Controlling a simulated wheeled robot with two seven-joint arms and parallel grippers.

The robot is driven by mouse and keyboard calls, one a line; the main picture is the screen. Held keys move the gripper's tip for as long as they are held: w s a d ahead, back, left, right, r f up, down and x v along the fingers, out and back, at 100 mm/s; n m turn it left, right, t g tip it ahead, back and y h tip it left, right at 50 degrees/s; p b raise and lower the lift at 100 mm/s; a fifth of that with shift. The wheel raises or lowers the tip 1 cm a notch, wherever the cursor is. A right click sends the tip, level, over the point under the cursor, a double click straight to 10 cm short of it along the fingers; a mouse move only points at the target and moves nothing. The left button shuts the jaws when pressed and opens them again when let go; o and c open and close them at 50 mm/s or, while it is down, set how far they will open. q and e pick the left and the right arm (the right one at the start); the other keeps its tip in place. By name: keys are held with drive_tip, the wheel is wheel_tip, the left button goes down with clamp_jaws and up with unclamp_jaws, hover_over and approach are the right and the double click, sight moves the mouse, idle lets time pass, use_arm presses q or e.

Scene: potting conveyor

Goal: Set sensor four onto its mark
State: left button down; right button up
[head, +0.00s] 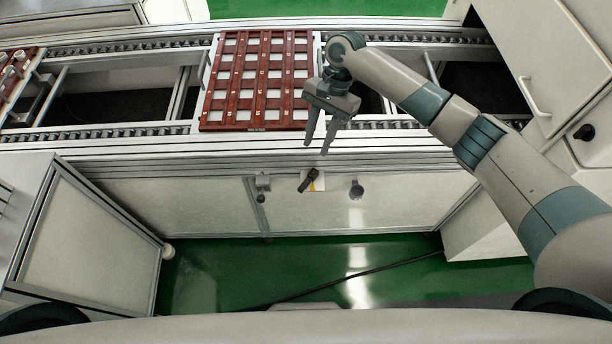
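My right gripper (317,148) hangs over the front edge of the conveyor, fingers pointing down. Its two fingers are apart with nothing visible between them. Below the fingertips, a small dark device (307,181) sits tilted against a white and yellow patch (319,184) at the conveyor's front. My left gripper is not in view.
A red-brown tray with pale square cells (247,103) lies on the roller conveyor (120,133), just left of the gripper. Another tray (18,68) shows at the far left. Cabinets stand at lower left (92,245) and upper right (550,60). Green floor is open in front.

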sight(304, 185)
drive_tip(key=p+x, duration=0.2)
drive_tip(key=x, duration=1.1)
drive_tip(key=shift+s+f, duration=0.2)
drive_tip(key=shift+c, duration=0.7)
clamp_jaws()
